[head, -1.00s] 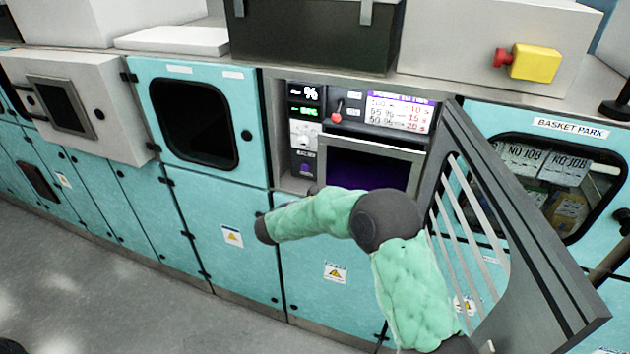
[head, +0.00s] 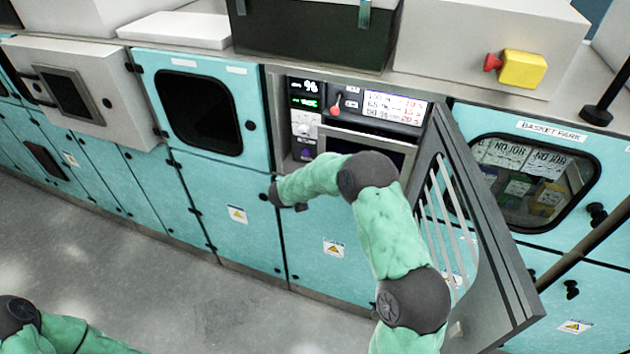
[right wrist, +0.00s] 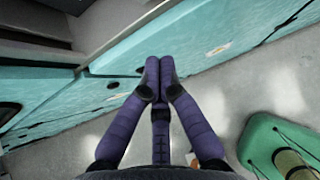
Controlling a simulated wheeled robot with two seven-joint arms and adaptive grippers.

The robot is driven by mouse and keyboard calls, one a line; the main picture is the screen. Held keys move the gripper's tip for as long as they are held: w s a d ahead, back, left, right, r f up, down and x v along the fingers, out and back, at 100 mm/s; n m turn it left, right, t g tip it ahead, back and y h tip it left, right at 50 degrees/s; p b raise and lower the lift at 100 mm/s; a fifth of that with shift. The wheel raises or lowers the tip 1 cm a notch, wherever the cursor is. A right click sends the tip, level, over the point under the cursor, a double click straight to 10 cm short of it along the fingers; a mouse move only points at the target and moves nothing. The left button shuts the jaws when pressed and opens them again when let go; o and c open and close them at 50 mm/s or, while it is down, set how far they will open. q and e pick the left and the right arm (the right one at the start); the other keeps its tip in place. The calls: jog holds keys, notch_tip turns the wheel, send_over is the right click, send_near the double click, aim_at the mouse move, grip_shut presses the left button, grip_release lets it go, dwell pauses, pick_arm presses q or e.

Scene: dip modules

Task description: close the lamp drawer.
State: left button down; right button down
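The lamp drawer (head: 375,146) is a grey-framed front with a dark window, in the open bay below the control panel in the head view. My right arm covers much of it, so how far it stands out is unclear. My right arm reaches across the bay, its dark end joint left of the drawer. Its fingers are hidden in the head view. In the right wrist view my right gripper (right wrist: 159,68) has its purple fingertips together, with nothing between them, pointing along the teal cabinet fronts. My left gripper is out of view; only part of that arm shows at lower left.
A grey slatted door (head: 476,215) stands open right of the bay. The control panel (head: 372,107) with a red lever is above the drawer. A basket-park window (head: 530,180) is further right. Teal cabinets (head: 235,215) line the left, with clear floor (head: 150,290) in front.

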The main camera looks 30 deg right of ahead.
jog(key=w+d+f+p, duration=0.2)
jog(key=w+d+f, duration=0.1)
jog(key=w+d, duration=0.2)
jog(key=shift+w+d+f, duration=0.15)
jog(key=shift+d+f, duration=0.15)
jog(key=shift+d, duration=0.3)
jog(key=w+d, duration=0.1)
jog(key=d, duration=0.1)
jog(key=w+d, duration=0.1)
jog(key=w, duration=0.1)
jog(key=shift+d+b, duration=0.35)
jog(key=shift+b, duration=0.05)
jog(key=shift+r, duration=0.1)
jog(key=shift+a, duration=0.15)
